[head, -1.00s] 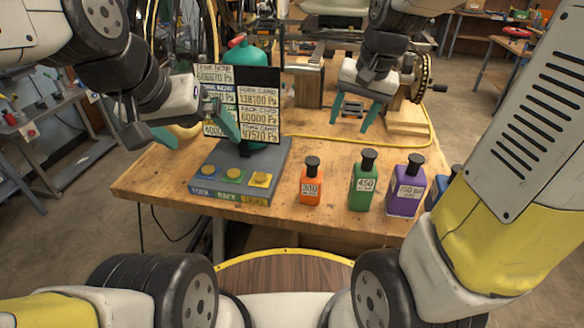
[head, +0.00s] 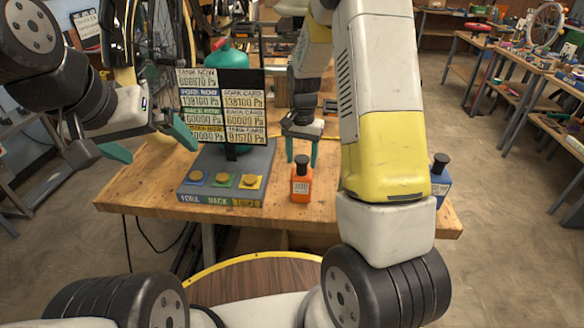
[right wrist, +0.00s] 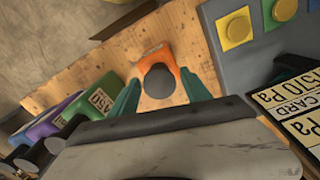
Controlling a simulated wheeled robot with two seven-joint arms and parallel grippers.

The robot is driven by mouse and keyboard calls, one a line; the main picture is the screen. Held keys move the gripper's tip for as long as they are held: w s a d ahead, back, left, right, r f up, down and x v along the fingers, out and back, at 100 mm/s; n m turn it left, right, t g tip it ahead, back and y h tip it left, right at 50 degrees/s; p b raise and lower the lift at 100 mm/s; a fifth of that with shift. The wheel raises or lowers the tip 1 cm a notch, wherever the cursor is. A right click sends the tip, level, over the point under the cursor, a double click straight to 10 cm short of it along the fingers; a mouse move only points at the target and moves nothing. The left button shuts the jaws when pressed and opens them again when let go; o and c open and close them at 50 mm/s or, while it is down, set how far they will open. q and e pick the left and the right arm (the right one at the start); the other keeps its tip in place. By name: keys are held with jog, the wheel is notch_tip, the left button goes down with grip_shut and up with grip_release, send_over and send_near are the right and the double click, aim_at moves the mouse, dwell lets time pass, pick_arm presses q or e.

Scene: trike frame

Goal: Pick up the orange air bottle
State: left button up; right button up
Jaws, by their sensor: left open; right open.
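The orange air bottle (head: 301,184) with a black cap stands upright on the wooden workbench, right of the button box in the head view. In the right wrist view the orange bottle (right wrist: 157,70) is seen from above, between and slightly beyond the green fingertips. My right gripper (head: 301,163) is open just behind and above the bottle in the head view; its fingers (right wrist: 158,92) lie on either side of the black cap. I cannot tell whether they touch it. My left gripper (head: 155,145) is open and empty, left of the sign board.
The grey button box (head: 222,188) with yellow buttons and the pressure board (head: 222,108) stand close left of the bottle. A blue bottle (head: 440,183) shows behind my right arm. Green (right wrist: 92,103) and purple (right wrist: 65,112) bottles show in the right wrist view.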

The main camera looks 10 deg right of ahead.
aim_at(302, 179)
jog(key=shift+f, duration=1.5)
jog(key=shift+d, duration=0.1)
grip_shut()
